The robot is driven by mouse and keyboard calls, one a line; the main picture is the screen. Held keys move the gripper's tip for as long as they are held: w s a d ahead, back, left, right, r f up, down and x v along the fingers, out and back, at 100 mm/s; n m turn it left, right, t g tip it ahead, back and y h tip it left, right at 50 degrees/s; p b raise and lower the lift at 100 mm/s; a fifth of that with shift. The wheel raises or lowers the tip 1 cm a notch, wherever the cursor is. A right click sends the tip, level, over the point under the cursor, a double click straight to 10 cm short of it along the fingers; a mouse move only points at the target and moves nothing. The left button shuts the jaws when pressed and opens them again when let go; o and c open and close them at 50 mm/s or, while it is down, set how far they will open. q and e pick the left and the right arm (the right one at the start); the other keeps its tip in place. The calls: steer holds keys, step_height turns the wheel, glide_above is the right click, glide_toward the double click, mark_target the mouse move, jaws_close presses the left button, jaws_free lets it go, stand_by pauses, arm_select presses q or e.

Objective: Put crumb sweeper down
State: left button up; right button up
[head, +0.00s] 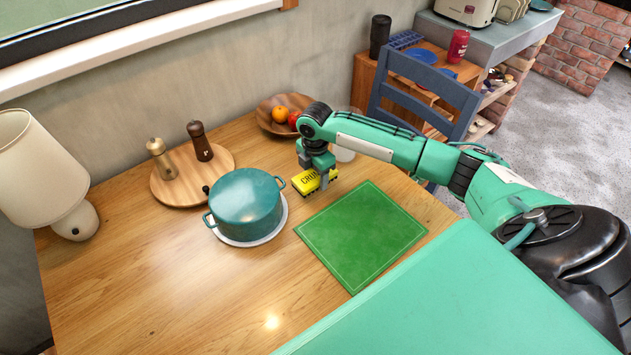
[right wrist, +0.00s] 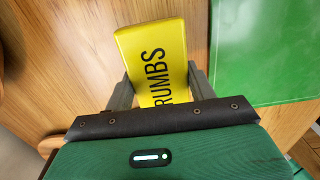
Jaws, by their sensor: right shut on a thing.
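The crumb sweeper is a yellow block (head: 312,182) with dark lettering. My right gripper (head: 316,178) is shut on it, beside the far left corner of the green mat. In the right wrist view the yellow sweeper (right wrist: 153,52) sits between the two grey fingers (right wrist: 157,88), with "RUMBS" readable and its near end hidden by the gripper body. I cannot tell whether the sweeper touches the wooden table (head: 150,270) or is just above it. My left gripper is not in view.
A teal pot (head: 245,200) on a pale trivet stands left of the sweeper. The green mat (head: 362,235) lies to the right. A fruit bowl (head: 268,122), a pale cup (head: 344,152) and a round board (head: 170,190) with two mills stand farther back. The table's front left is clear.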

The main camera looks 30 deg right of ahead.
mark_target(316, 183)
step_height(316, 183, down, 3)
steer(key=shift+f, duration=0.1)
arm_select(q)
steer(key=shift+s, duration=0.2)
arm_select(e)
steer(key=o, duration=1)
steer(key=shift+f, duration=0.1)
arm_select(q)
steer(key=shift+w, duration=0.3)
arm_select(e)
steer(key=shift+o, duration=0.6)
step_height(316, 183, up, 12)
steer(key=shift+r, duration=0.1)
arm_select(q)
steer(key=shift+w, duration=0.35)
